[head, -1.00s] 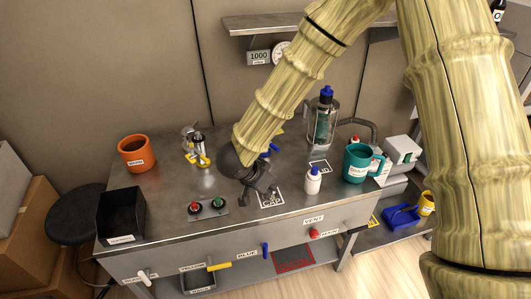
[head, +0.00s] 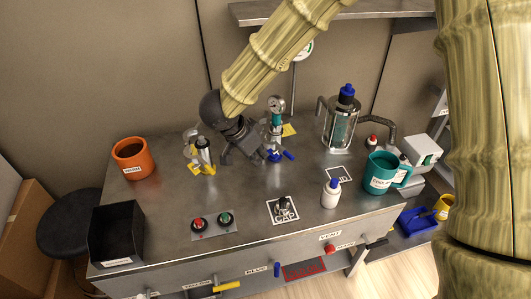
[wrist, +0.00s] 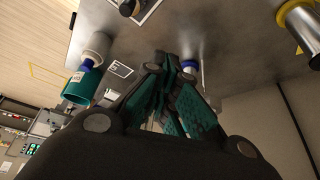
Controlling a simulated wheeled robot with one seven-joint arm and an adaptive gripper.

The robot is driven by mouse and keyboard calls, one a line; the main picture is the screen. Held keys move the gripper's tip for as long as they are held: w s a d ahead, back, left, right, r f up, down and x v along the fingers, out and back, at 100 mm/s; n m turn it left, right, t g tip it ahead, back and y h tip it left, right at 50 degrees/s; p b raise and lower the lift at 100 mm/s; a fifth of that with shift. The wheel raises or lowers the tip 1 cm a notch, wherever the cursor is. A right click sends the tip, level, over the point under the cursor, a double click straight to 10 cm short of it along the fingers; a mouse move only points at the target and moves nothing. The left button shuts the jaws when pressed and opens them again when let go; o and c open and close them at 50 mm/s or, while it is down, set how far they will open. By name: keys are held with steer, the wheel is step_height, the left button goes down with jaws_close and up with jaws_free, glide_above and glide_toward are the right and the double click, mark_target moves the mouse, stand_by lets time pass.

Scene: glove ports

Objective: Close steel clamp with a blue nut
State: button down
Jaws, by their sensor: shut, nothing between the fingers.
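The steel clamp with the blue nut (head: 273,155) stands toward the back middle of the bench in the head view, below a round gauge (head: 277,104). A blue lever-like piece (head: 290,155) sticks out to its right. My gripper (head: 256,153) is just left of the clamp, low over the bench, and partly hides it. I cannot tell whether they touch, or how the clamp's jaws stand. In the wrist view my gripper (wrist: 164,62) has its fingers together with nothing between them. A blue part (wrist: 190,65) shows just right of the fingertips; its identity is unclear.
A yellow-marked steel fitting (head: 205,157) stands left of my gripper. A glass vessel with a blue top (head: 341,120) is right of the clamp. A white bottle (head: 331,194) and teal mug (head: 382,171) stand front right. The bench front middle holds a CAP square (head: 294,215).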

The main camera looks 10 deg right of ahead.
mark_target(275, 148)
steer(key=w+d+f+p, duration=0.1)
steer(key=w+d+f, duration=0.2)
steer(key=d+f, duration=0.4)
steer(key=shift+w+f+p, duration=0.15)
steer(key=shift+w+p, duration=0.1)
steer(key=shift+p, duration=0.05)
steer(key=shift+d, duration=0.1)
stand_by(0.4)
